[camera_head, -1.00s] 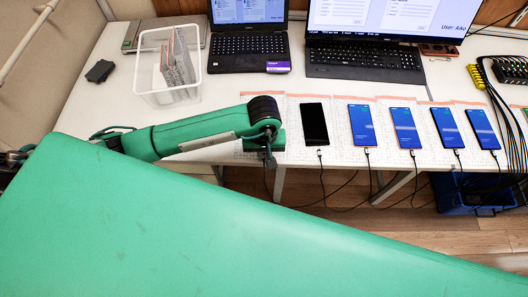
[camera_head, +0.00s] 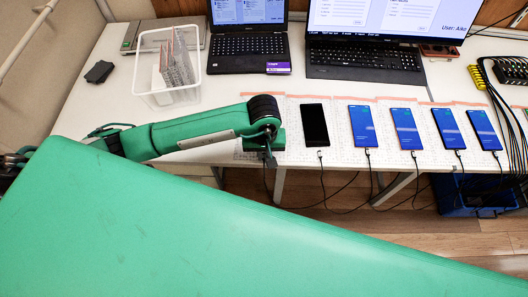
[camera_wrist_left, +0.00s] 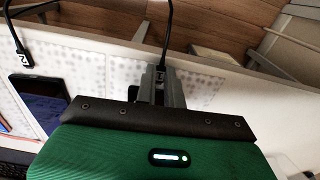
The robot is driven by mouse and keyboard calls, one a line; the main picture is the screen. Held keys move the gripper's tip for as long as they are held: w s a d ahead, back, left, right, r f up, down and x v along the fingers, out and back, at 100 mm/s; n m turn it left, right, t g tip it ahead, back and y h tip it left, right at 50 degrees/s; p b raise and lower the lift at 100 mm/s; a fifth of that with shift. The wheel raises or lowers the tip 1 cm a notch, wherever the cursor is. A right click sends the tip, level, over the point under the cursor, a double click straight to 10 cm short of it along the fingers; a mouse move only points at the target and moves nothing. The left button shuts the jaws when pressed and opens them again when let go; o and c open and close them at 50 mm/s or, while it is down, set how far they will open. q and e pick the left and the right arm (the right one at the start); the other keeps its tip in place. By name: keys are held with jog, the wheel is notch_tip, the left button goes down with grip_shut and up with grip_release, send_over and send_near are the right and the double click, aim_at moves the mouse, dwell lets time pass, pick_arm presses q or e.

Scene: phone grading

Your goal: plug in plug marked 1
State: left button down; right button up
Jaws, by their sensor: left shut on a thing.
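My left gripper (camera_head: 268,158) is over the front edge of the table, at the left end of the phone row. In the left wrist view its fingers (camera_wrist_left: 157,88) are shut on a small plug (camera_wrist_left: 161,70) with a black cable running away from it. The mark on this plug is too small to read. The gripper's body hides whatever lies below it on the leftmost sheet. A second plug marked 2 (camera_wrist_left: 24,60) lies at the left of the wrist view, near a dark phone (camera_wrist_left: 45,103). That dark phone (camera_head: 314,125) also shows in the head view. My right gripper is not in view.
Several blue-screen phones (camera_head: 408,128) lie to the right on printed sheets, with cable plugs just below them. A white basket (camera_head: 148,97) and a laptop (camera_head: 249,45) stand behind my arm. Bundled cables (camera_head: 513,125) hang at the far right.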

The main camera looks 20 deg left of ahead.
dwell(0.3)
pick_arm(q)
jog(key=shift+w+b, duration=0.25)
jog(key=shift+b, duration=0.35)
dwell(0.7)
jog(key=shift+a+f+b, duration=0.25)
jog(key=shift+a+b, duration=0.05)
jog(key=shift+b, duration=0.15)
dwell(0.4)
